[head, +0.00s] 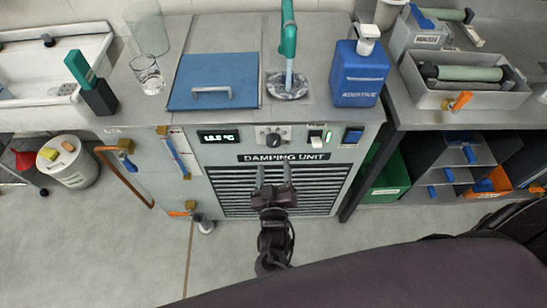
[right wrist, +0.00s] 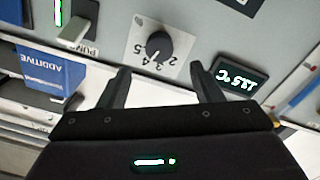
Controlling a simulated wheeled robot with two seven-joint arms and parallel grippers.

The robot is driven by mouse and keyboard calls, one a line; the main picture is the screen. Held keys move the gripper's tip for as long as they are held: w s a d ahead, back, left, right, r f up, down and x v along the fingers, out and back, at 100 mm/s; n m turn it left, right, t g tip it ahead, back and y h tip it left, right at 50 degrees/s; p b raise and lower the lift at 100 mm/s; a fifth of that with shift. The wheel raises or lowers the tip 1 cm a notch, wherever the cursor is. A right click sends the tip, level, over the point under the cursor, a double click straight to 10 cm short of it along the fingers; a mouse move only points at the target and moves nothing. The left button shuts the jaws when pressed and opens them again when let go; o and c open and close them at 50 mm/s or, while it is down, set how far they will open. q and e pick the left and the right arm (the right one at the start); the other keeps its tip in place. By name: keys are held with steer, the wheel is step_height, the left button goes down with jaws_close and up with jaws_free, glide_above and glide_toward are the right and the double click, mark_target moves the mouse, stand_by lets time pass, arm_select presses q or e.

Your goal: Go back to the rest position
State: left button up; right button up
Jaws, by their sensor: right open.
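My right gripper (head: 273,172) is in front of the grille of the damping unit (head: 370,113), just below its control panel. Its two fingers are apart with nothing between them. In the right wrist view the open fingers (right wrist: 160,72) point toward the panel, one on each side below the black dial knob (right wrist: 160,47). That knob (head: 273,140) also shows in the head view, above the fingertips; no contact shows. My left gripper is not in view.
The panel has a lit temperature display (head: 219,137), a green-lit switch (head: 317,137) and a blue switch (head: 352,136). On top are a blue lid (head: 213,75), a green tap (head: 288,42) and an additive bottle (head: 359,75). Open floor (head: 130,240) lies left.

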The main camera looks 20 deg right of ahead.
steer(key=shift+s+a, duration=0.15)
steer(key=shift+s, duration=0.25)
steer(key=s+d+f+n+g+y, duration=0.15)
steer(key=s+f+g, duration=0.3)
steer(key=f, duration=0.85)
steer(key=s+d+f+n+g+y, duration=0.1)
steer(key=s+d+f+g+y, duration=0.3)
steer(key=f, duration=0.9)
steer(key=s+d+f+g, duration=0.1)
steer(key=s+f, duration=0.3)
steer(key=s, duration=0.4)
steer(key=s+d+f+m+g, duration=0.1)
steer(key=s+f+g, duration=0.3)
steer(key=s, duration=0.5)
steer(key=s+d+f+g, duration=0.3)
steer(key=s+f, duration=0.3)
steer(key=s, duration=0.2)
steer(key=shift+s+f+m, duration=0.15)
steer(key=shift+m, duration=0.2)
